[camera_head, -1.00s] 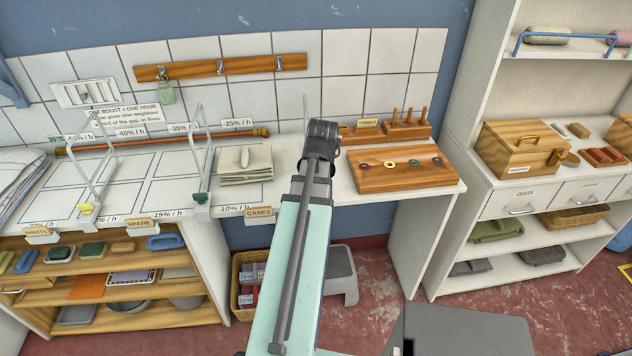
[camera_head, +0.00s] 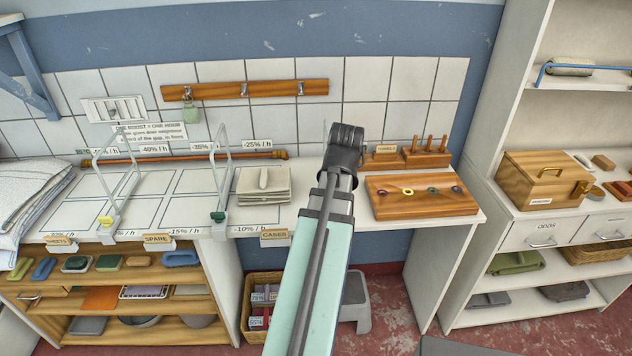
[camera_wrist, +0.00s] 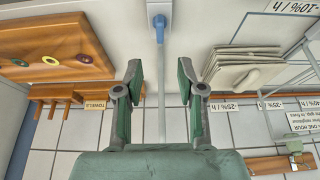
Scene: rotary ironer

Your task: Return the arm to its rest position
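My arm reaches up the middle of the head view, its end (camera_head: 345,150) over the counter (camera_head: 315,208) between the stack of folded cloths (camera_head: 263,185) and the wooden board with coloured rings (camera_head: 417,196). The fingers are hard to make out there. In the wrist view my gripper (camera_wrist: 160,82) is open, its two green-padded fingers well apart. I see nothing held. A thin grey upright with a blue foot (camera_wrist: 160,20) lines up with the gap between the fingers; I cannot tell how far beyond them it is.
Wire dividers with a yellow foot (camera_head: 106,221) and a green foot (camera_head: 218,217) stand left on the counter. A hook rail (camera_head: 245,89) is on the tiled wall behind. A shelf unit with a wooden box (camera_head: 545,180) stands right. A grey step stool (camera_head: 356,300) is below the counter.

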